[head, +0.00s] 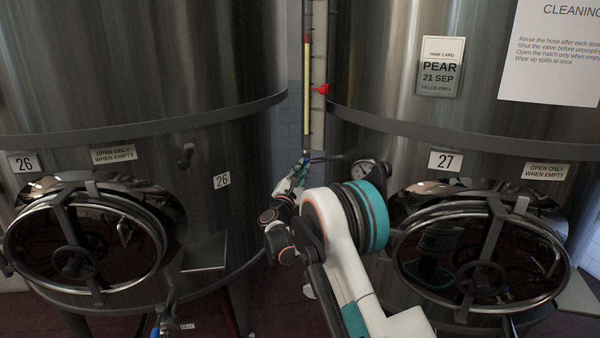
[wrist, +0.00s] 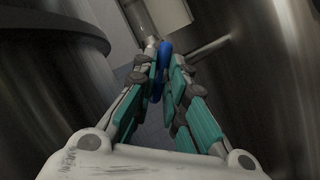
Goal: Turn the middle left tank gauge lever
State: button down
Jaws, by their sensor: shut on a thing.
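The gauge (head: 307,80) is an upright tube with yellow liquid, set in the gap between the two tanks. Its blue lever (wrist: 158,68) shows in the wrist view at the foot of the gauge, standing between my fingers. My gripper (wrist: 168,78) is shut on the blue lever, with the teal-padded fingers on both sides of it. In the head view my gripper (head: 301,165) is small, just below the tube, and my arm reaches up to it from the lower right. The fingers hide most of the lever there.
Tank 26 (head: 130,65) stands on the left and tank 27 (head: 400,100) on the right, both close to my arm. A round dial (head: 371,171) and a thin pipe sit just right of my gripper. A red marker (head: 320,90) is on the gauge scale.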

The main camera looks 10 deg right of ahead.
jog(key=shift+s+d+n+t+y, duration=0.1)
jog(key=shift+n+t+y, duration=0.15)
jog(key=shift+n+y, duration=0.95)
jog(key=shift+w+d+n+t+y, duration=0.1)
jog(key=shift+n+t+y, duration=0.1)
jog(key=shift+n, duration=2)
jog(key=shift+s+n+t+y, duration=0.1)
jog(key=shift+n+t+y, duration=0.15)
jog(key=shift+n+y, duration=0.95)
jog(key=shift+n, duration=0.8)
jog(key=c, duration=1.6)
grip_release()
jog(key=shift+c, duration=0.2)
jog(key=v, duration=1.2)
jog(key=shift+a, duration=0.2)
jog(key=shift+d+h, duration=0.1)
jog(key=shift+h, duration=0.3)
